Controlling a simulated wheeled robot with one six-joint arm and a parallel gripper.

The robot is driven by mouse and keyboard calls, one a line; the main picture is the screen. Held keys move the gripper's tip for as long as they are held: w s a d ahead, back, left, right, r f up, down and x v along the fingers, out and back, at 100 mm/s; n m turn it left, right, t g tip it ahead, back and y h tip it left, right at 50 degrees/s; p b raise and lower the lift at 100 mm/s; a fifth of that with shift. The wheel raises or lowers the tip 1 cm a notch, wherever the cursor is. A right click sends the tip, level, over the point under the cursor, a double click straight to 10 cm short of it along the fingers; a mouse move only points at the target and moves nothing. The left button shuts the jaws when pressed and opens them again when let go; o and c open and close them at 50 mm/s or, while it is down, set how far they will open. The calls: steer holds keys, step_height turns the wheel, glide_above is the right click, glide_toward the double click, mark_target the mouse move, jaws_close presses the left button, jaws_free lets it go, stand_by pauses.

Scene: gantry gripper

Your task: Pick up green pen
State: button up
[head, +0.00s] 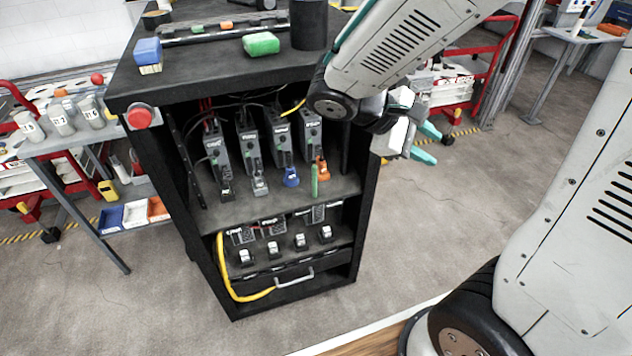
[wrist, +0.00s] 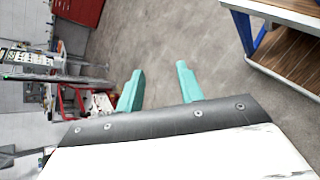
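A thin green pen (head: 314,180) stands roughly upright on the middle shelf of the black cabinet, at the right, next to an orange connector or clamp (head: 323,168). My gripper (head: 433,143) is outside the cabinet, to the right of it and higher in the picture than the pen. Its two teal fingers are spread apart with nothing between them; they also show in the wrist view (wrist: 160,82), over bare floor. The pen is not in the wrist view.
The black cabinet (head: 125,88) holds several grey devices (head: 249,145) with cables.

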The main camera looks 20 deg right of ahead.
steer(key=w+a+f+n+t+h, duration=0.2)
steer(key=w+f+n+t+h, duration=0.3)
steer(key=w, duration=0.4)
steer(key=n+t+y, duration=0.6)
steer(key=n+t, duration=0.7)
steer(key=n, duration=0.4)
glide_toward(314, 173)
steer(key=x, duration=1)
steer(key=shift+w+d, duration=0.2)
steer(key=shift+w, duration=0.15)
jaws_close()
